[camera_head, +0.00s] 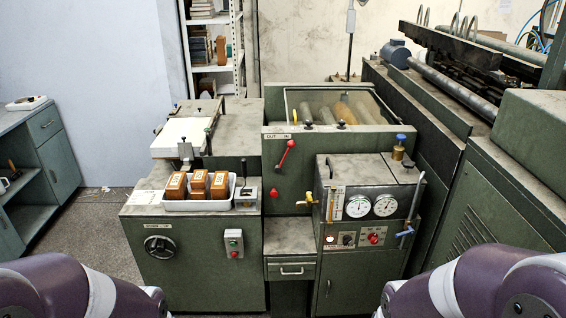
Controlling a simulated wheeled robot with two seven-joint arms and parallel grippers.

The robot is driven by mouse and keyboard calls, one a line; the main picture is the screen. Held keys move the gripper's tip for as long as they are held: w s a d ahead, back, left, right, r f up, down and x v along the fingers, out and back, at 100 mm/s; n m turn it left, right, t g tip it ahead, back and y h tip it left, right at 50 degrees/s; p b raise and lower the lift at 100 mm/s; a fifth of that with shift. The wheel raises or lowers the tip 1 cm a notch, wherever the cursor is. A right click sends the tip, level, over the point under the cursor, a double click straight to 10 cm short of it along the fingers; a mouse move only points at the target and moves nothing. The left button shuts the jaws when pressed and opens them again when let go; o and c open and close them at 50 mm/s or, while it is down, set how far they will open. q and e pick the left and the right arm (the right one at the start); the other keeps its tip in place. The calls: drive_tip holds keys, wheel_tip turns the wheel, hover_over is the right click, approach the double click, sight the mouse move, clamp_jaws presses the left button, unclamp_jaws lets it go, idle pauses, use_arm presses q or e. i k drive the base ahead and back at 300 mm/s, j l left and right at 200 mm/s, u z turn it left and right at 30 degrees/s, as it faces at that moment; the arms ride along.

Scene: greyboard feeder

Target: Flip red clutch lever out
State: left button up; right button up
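The red clutch lever (284,157) is on the green front panel of the middle machine (270,183). Its arm slants up and to the right from a lower pivot to a red ball knob. A small label strip (278,136) above it reads "OUT" on the left and appears to read "IN" on the right. The knob is nearer the right end of this strip. Only parts of my two purple and white arms show, at the bottom left and bottom right corners. Neither gripper is in view, and nothing touches the lever.
A white tray (183,206) of orange-brown blocks stands on the left cabinet, beside a small black-handled lever (246,190). A red knob (273,195) and a brass valve (308,199) sit below the clutch lever. A gauge box (372,206) stands at right.

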sight(291, 144)
drive_tip(key=i+j, duration=0.1)
drive_tip(key=i, duration=1.4)
drive_tip(key=i+j, duration=0.15)
drive_tip(key=i, duration=0.6)
drive_tip(key=l+z, duration=0.05)
